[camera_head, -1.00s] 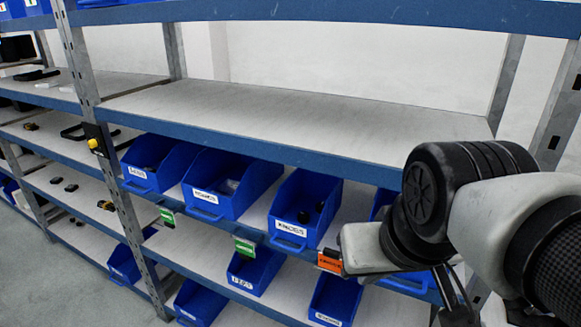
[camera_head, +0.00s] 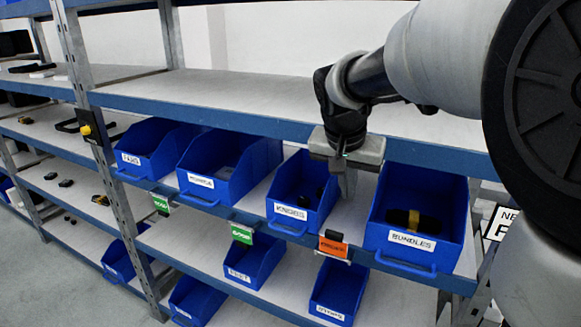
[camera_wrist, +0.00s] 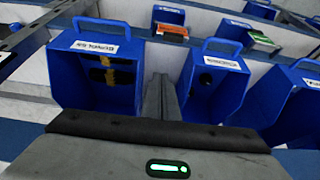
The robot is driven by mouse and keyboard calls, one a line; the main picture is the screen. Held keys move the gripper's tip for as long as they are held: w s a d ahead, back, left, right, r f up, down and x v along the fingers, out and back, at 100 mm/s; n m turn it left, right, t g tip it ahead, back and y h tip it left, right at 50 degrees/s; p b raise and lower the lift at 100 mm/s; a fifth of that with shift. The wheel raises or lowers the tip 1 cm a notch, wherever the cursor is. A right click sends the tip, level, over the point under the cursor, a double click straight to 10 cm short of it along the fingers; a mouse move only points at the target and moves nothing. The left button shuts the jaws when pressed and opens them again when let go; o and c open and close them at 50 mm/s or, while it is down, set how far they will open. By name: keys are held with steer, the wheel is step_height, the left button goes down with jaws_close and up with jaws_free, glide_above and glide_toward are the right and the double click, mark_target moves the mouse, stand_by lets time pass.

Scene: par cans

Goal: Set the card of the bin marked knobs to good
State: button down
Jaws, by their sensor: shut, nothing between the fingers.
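The blue bin labelled KNOBS (camera_head: 290,212) stands on the middle shelf with small dark pieces inside. It also shows in the wrist view (camera_wrist: 215,88). An orange card (camera_head: 333,246) is on the shelf's front edge, just right of this bin; it also shows in the wrist view (camera_wrist: 173,30). A green card (camera_head: 242,234) is on the edge to the bin's left. My gripper (camera_head: 348,187) is shut and empty, pointing down between the KNOBS bin and the BUNDLES bin (camera_head: 412,243), above and behind the orange card. In the wrist view the closed fingers (camera_wrist: 162,92) are apart from the card.
Two more blue bins (camera_head: 215,172) stand left of KNOBS, with another green card (camera_head: 161,204) on the edge. Several bins (camera_head: 250,262) stand on the shelf below. The upper shelf's blue beam (camera_head: 230,118) runs close by my gripper. The upper shelf is bare.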

steer(key=shift+w+f, duration=0.15)
glide_above(333, 244)
steer(key=w+d, duration=0.3)
steer(key=d, duration=0.1)
steer(key=f, duration=0.9)
steer(key=shift+w+f+b, duration=0.15)
steer(key=shift+w+b, duration=0.05)
steer(key=shift+b, duration=0.1)
steer(key=s+a, duration=0.2)
steer(key=s, duration=0.1)
steer(key=shift+s, duration=0.15)
steer(key=shift+f+b, duration=0.15)
steer(key=shift+b, duration=0.3)
